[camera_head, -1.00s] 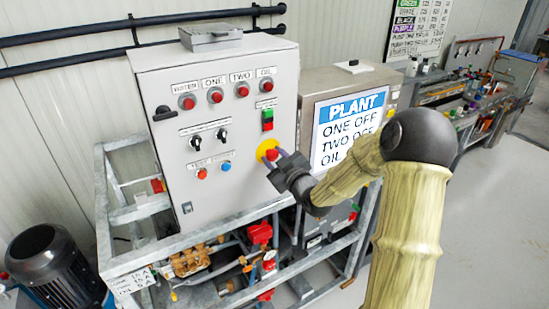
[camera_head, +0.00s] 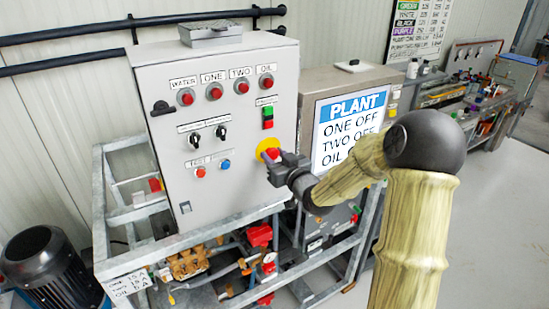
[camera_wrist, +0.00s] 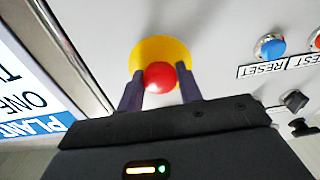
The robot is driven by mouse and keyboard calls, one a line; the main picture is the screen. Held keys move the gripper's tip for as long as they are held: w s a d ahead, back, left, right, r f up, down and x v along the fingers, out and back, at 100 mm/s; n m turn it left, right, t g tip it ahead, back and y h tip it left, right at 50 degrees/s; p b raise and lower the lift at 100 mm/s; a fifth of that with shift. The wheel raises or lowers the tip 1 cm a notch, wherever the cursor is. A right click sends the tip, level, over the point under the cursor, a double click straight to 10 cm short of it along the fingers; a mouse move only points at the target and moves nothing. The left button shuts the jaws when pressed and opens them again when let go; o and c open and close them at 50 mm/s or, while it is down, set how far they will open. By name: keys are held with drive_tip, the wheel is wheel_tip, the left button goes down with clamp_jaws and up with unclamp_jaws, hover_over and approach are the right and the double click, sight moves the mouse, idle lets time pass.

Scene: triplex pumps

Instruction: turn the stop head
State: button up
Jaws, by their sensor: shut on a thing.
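The stop head is a red mushroom button (camera_wrist: 160,75) on a round yellow plate (camera_wrist: 148,50), on the right side of the grey control panel's front. In the head view the red head (camera_head: 272,154) shows beside the yellow plate (camera_head: 264,145), partly covered by my gripper (camera_head: 279,158). In the wrist view the two dark fingers of my gripper (camera_wrist: 159,88) stand on either side of the red head, shut on it. The head's far side is hidden.
The control panel (camera_head: 230,110) carries lamps, switches and a blue reset button (camera_wrist: 270,46). A PLANT sign (camera_head: 345,130) on a second cabinet stands close to the right of my gripper. A metal frame with pipes and red valves (camera_head: 260,236) lies below. Open floor is at the right.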

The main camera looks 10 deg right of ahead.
drive_tip(key=o, duration=1)
drive_tip(key=shift+c, duration=0.2)
drive_tip(key=shift+s, duration=0.1)
drive_tip(key=b+v, duration=0.6)
drive_tip(key=v, duration=1.1)
drive_tip(key=shift+s+b, duration=0.15)
drive_tip(key=shift+b, duration=0.15)
